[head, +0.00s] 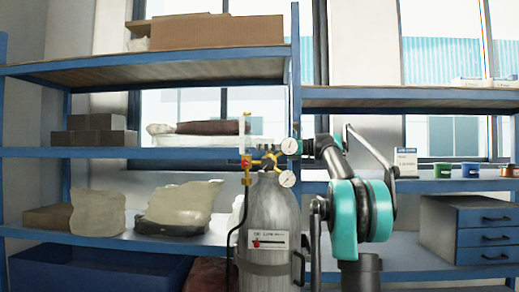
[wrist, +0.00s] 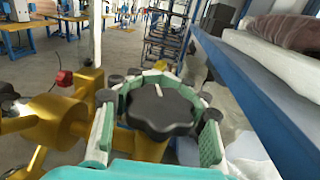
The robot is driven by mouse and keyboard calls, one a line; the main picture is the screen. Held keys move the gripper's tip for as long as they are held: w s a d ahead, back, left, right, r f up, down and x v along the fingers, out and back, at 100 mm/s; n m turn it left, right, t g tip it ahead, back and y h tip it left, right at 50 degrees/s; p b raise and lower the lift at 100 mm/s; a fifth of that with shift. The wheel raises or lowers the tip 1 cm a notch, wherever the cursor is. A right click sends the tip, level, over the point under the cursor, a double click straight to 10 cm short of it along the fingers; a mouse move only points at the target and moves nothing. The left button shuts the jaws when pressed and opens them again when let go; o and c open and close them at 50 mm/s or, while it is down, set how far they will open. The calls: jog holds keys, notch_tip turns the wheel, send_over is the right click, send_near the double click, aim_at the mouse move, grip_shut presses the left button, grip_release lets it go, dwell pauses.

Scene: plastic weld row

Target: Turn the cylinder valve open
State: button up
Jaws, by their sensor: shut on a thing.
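The grey gas cylinder (head: 268,222) stands upright in the head view, with a brass valve body (head: 265,160) and two round gauges on top. In the wrist view the black lobed valve knob (wrist: 160,112), with a short white line on its top, sits beside the brass fitting (wrist: 50,120). My gripper (wrist: 165,95) has its green-padded fingers on both sides of the knob and is shut on it. In the head view my gripper (head: 308,147) reaches the valve from the right, and the knob cannot be made out there.
Blue shelving (head: 180,151) stands behind the cylinder, holding cartons, wrapped bags and a white tray. A blue drawer cabinet (head: 468,230) is at the right. In the wrist view a shelf edge (wrist: 265,95) runs close along the right of my gripper.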

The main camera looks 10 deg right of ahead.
jog(key=shift+s+n+g, duration=0.2)
jog(key=shift+n+g, duration=0.3)
jog(key=shift+g, duration=0.25)
jog(key=shift+s+n+g, duration=0.15)
jog(key=shift+n+g, duration=0.35)
jog(key=shift+g, duration=0.65)
jog(key=o, duration=1.4)
jog(key=shift+c, duration=0.2)
jog(key=shift+t, duration=0.7)
